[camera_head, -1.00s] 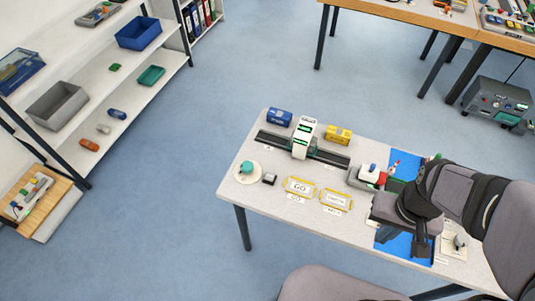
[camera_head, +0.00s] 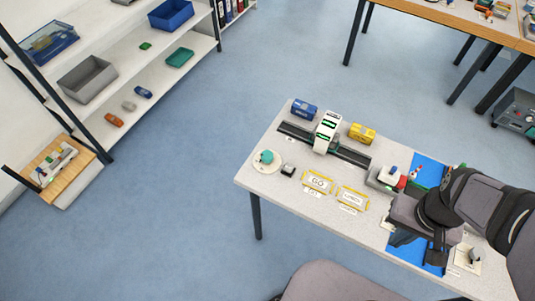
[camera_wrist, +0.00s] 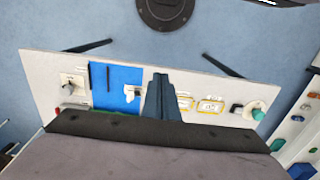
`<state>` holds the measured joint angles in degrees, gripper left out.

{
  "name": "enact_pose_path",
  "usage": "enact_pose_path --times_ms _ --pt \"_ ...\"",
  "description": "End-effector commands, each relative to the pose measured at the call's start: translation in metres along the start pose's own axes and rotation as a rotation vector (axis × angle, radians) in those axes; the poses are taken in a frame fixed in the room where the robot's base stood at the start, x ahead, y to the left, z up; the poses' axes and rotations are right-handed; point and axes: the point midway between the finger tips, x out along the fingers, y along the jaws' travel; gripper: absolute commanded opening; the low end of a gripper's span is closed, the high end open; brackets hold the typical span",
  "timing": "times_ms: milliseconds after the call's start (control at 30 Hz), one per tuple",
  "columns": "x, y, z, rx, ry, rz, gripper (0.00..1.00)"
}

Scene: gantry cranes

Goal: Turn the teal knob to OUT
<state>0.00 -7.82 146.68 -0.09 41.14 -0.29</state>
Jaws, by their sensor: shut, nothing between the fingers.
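The teal knob (camera_head: 266,156) sits on a round cream dial (camera_head: 261,167) at the left end of the table. It also shows in the wrist view, at the right end of the table (camera_wrist: 258,115). Its pointer and any lettering around it are too small to read. My gripper (camera_head: 438,262) is over the blue mat at the table's right part, far from the knob. In the wrist view my gripper (camera_wrist: 158,78) appears as dark fingers close together with nothing between them.
A white gantry crane (camera_head: 327,132) stands on a dark rail behind the knob, with a blue box (camera_head: 304,109) and yellow box (camera_head: 362,133) beyond. A small black switch (camera_head: 288,170) and the GO plate (camera_head: 317,182) lie right of the dial. A grey-red device (camera_head: 385,178) stands near my arm.

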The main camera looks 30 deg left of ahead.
Motion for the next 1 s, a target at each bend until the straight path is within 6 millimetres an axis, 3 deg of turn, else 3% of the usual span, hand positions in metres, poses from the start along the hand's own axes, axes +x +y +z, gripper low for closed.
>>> enact_pose_path --times_ms 300,500,533,633,767,867,1000 --pt "0.0 0.0 0.0 0.0 0.0 0.0 0.0" --pt "0.003 -0.006 -0.01 -0.043 0.002 -0.008 0.48" --pt "0.003 -0.009 -0.014 -0.063 0.003 -0.011 0.53" --pt "0.008 -0.023 -0.036 -0.166 0.009 -0.029 0.53" --pt "0.019 -0.059 -0.079 -0.385 0.024 -0.068 0.53" --pt "0.032 -0.102 -0.114 -0.597 0.043 -0.109 0.53" --pt "0.054 -0.173 -0.156 -0.917 0.083 -0.172 0.53"
